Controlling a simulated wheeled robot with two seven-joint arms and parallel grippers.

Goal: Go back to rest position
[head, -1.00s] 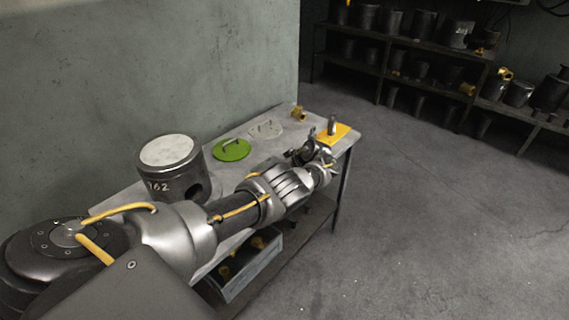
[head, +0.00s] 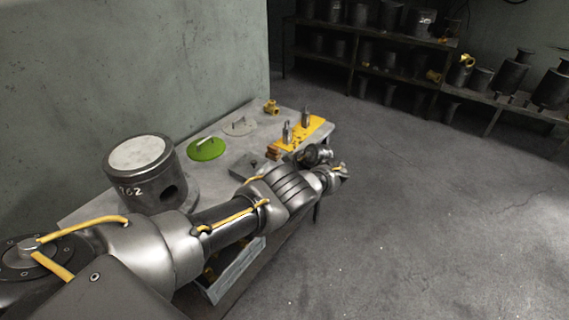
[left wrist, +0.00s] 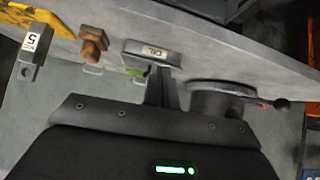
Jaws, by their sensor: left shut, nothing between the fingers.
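My left gripper (head: 338,176) is at the end of my left arm, just past the right edge of the workbench (head: 222,166). In the left wrist view its fingers (left wrist: 161,88) are shut with nothing between them. On the bench are a yellow mat (head: 312,128) with two upright metal pieces, a brown block (head: 274,153) and a dark flat block (head: 243,167). The left wrist view shows a metal piece marked 5 (left wrist: 33,45), a brown stamp-like piece (left wrist: 93,44) and a labelled grey block (left wrist: 150,52). My right gripper is not in view.
A large metal cylinder (head: 125,188) stands on the bench, near a green lid (head: 206,149), a grey lid (head: 240,126) and a brass fitting (head: 270,107). Dark shelves (head: 352,48) with metal parts line the back. The floor (head: 440,220) at right is clear.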

